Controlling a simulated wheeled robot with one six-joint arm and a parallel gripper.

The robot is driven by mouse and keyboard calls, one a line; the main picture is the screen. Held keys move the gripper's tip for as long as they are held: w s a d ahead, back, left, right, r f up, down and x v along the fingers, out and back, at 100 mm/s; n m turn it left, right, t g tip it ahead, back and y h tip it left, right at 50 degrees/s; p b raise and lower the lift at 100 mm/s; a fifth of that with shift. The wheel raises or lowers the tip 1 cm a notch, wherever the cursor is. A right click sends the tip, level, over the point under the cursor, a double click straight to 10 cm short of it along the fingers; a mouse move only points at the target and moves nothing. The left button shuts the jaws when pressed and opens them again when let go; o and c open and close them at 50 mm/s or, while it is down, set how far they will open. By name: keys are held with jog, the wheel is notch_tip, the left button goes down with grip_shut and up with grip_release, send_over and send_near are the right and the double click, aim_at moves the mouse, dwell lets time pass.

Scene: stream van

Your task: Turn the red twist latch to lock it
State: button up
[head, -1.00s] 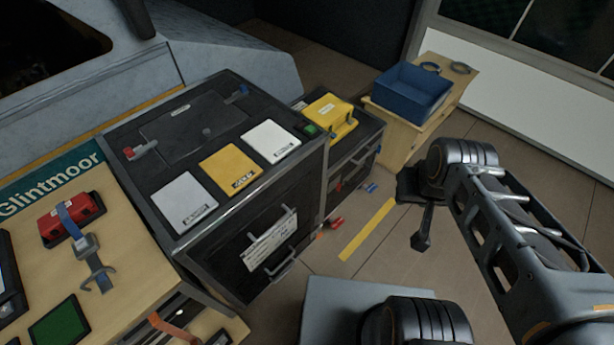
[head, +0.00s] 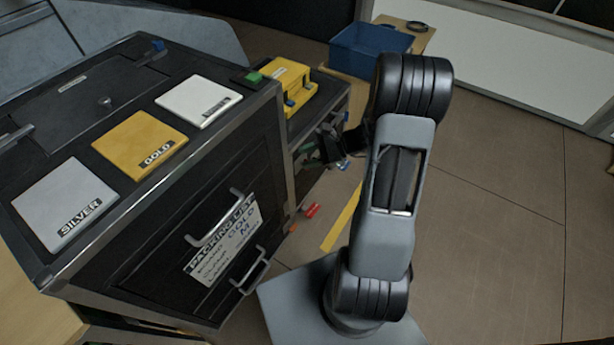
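The red twist latch cannot be made out for certain. A grey lever end (head: 17,136) shows on the black case top at the left edge, where no red is in view. A small red piece (head: 312,210) shows low beside the large black case (head: 140,250); I cannot tell whether it is a latch. My gripper (head: 328,150) is at the front of the smaller black case (head: 312,112), partly behind my arm. It is small and dark, so its opening and any contact are unclear.
Silver (head: 65,203), gold (head: 139,145) and white (head: 199,101) plates lie on the large case. Metal handles (head: 252,272) stick out from its front. A yellow box (head: 288,88) sits on the smaller case, with a blue bin (head: 368,50) behind. Floor at right is clear.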

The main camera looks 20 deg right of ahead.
aim_at(306, 160)
jog(key=w+d+f+m+t+h+b, duration=0.1)
jog(key=d+f+m+t+b, duration=0.4)
jog(key=f, duration=0.5)
jog(key=w+d+f+m+t+h+b, duration=0.1)
jog(key=w+d+f+m+t+b, duration=0.1)
jog(key=d+f+m+t, duration=0.55)
jog(key=shift+n+g+h, duration=0.4)
jog(key=shift+n+g, duration=0.05)
jog(key=shift+g, duration=0.5)
jog(key=b+x, duration=0.1)
jog(key=x, duration=0.3)
jog(key=f+b+x, duration=0.1)
jog(key=x, duration=0.3)
jog(key=f+b+x, duration=0.1)
jog(key=x, duration=0.4)
jog(key=shift+w+f+b, duration=0.1)
jog(key=shift+f+b, duration=0.15)
jog(key=shift+b, duration=0.1)
jog(key=shift+d, duration=0.1)
